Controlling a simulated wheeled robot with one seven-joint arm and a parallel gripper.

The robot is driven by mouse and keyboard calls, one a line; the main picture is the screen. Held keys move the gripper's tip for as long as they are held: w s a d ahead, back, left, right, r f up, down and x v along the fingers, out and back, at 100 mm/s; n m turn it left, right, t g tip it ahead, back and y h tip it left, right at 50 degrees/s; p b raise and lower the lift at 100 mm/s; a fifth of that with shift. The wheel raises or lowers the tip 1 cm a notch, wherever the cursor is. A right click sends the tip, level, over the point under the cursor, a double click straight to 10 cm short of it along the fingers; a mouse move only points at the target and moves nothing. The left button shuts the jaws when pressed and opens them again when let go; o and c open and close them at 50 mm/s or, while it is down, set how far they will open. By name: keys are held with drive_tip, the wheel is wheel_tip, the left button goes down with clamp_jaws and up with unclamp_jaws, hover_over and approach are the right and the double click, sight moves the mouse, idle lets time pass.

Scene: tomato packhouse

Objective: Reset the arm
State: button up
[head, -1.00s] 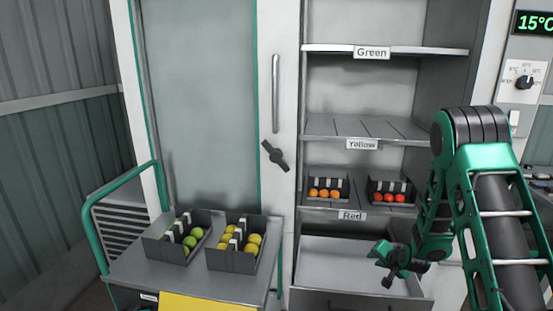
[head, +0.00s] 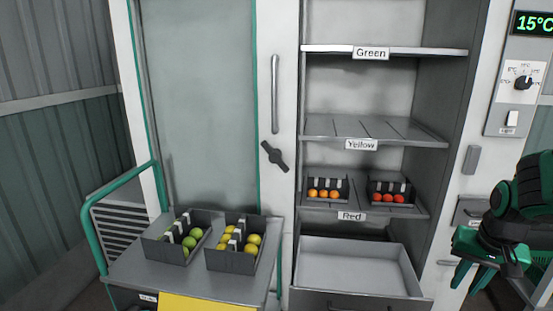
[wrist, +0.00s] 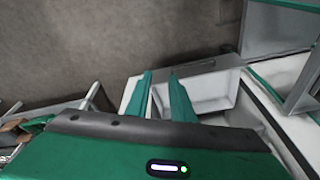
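My arm is at the right edge of the head view, folded in beside the cabinet. My gripper (head: 464,278) points down and to the left, in front of the panel right of the shelves. In the wrist view its two green fingers (wrist: 160,74) stand apart with nothing between them, so it is open and empty. The rest of my arm is cut off by the edge of the head view.
An open cabinet has shelves labelled Green (head: 371,53), Yellow (head: 361,145) and Red (head: 352,216). Crates of orange (head: 325,200) and red (head: 390,203) tomatoes stand on the Red shelf. An empty drawer (head: 355,275) is pulled out below. A cart (head: 135,265) at left holds green and yellow tomato crates.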

drive_tip(key=s+a+r+g, duration=0.1)
drive_tip(key=s+r, duration=0.1)
drive_tip(key=s, duration=0.7)
drive_tip(key=s+a+r+g+y, duration=0.1)
drive_tip(key=s+r, duration=0.1)
drive_tip(key=s, duration=0.6)
drive_tip(key=shift+s+a+r+g, duration=0.15)
drive_tip(key=shift+s+a+g, duration=0.15)
drive_tip(key=shift+s+a, duration=0.1)
drive_tip(key=shift+w, duration=0.1)
drive_tip(key=shift+w+f, duration=0.25)
drive_tip(key=shift+w, duration=0.35)
